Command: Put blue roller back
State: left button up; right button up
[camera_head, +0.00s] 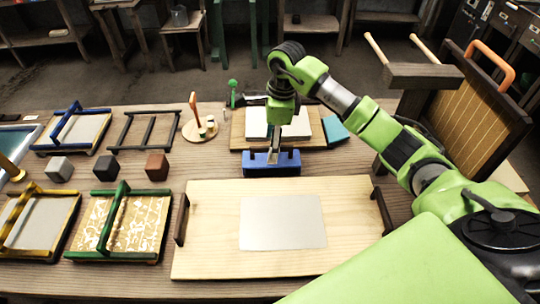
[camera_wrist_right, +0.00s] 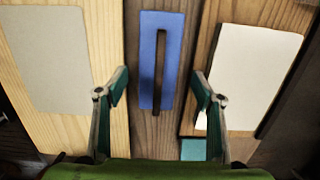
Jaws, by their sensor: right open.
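A long blue piece (camera_head: 271,168) with raised ends lies on the table behind the large wooden board. I cannot tell whether it is the blue roller or its holder. The gripper (camera_wrist_right: 161,90) is open, with a finger on each side and nothing visibly held. A blue-framed tray (camera_head: 72,131) with a blue bar across it stands at the back left. My left gripper is out of view.
The wooden board (camera_head: 350,220) with a grey sheet (camera_head: 282,222) lies in front. Green (camera_head: 125,252) and yellow (camera_head: 35,253) framed trays and small cubes (camera_head: 106,167) are at left. A board with white sheets (camera_head: 300,124) lies behind. A rack (camera_head: 480,95) stands at right.

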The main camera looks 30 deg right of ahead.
jog(key=r, duration=0.6)
jog(key=shift+s+d+r+b, duration=0.2)
jog(key=shift+d+r+b, duration=0.1)
jog(key=shift+d+b, duration=0.1)
